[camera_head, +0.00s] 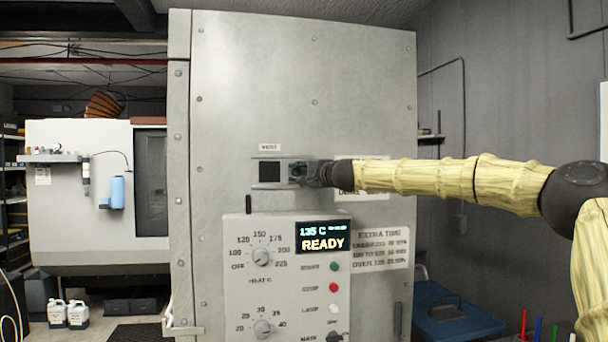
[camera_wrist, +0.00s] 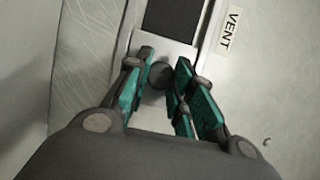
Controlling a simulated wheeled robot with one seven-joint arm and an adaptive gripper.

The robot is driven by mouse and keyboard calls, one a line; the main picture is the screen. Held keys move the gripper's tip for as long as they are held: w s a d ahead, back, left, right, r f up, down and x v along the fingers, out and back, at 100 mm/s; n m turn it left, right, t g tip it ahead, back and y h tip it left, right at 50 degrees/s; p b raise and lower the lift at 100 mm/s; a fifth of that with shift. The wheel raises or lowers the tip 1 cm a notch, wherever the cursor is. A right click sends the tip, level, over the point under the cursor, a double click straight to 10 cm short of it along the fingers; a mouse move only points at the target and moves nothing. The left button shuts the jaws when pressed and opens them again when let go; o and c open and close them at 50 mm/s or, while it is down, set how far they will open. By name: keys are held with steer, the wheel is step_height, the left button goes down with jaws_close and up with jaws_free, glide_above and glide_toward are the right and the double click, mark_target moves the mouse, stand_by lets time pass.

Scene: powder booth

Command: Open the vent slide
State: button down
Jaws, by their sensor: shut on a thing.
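The vent slide (camera_head: 291,168) is a small grey metal plate in a frame on the cabinet's front, under a "VENT" label (camera_head: 269,147). A dark square opening (camera_head: 269,173) shows to the left of the plate. In the wrist view the plate (camera_wrist: 176,51) carries a dark round knob (camera_wrist: 160,76), and the dark opening (camera_wrist: 174,17) lies beyond it. My gripper (camera_wrist: 166,75) has its green-padded fingers on either side of the knob and is shut on it. In the head view my gripper (camera_head: 304,173) hides the right part of the vent frame.
Below the vent, a control panel (camera_head: 285,300) with dials and buttons sticks out from the cabinet; its display (camera_head: 322,238) reads 135 C, READY. My arm crosses in front of a partly hidden sign beside the vent. A notice (camera_head: 381,247) is fixed right of the panel.

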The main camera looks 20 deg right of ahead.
steer(key=c, duration=1.2)
jaws_free()
steer(key=shift+v, duration=6)
steer(key=shift+d, duration=0.15)
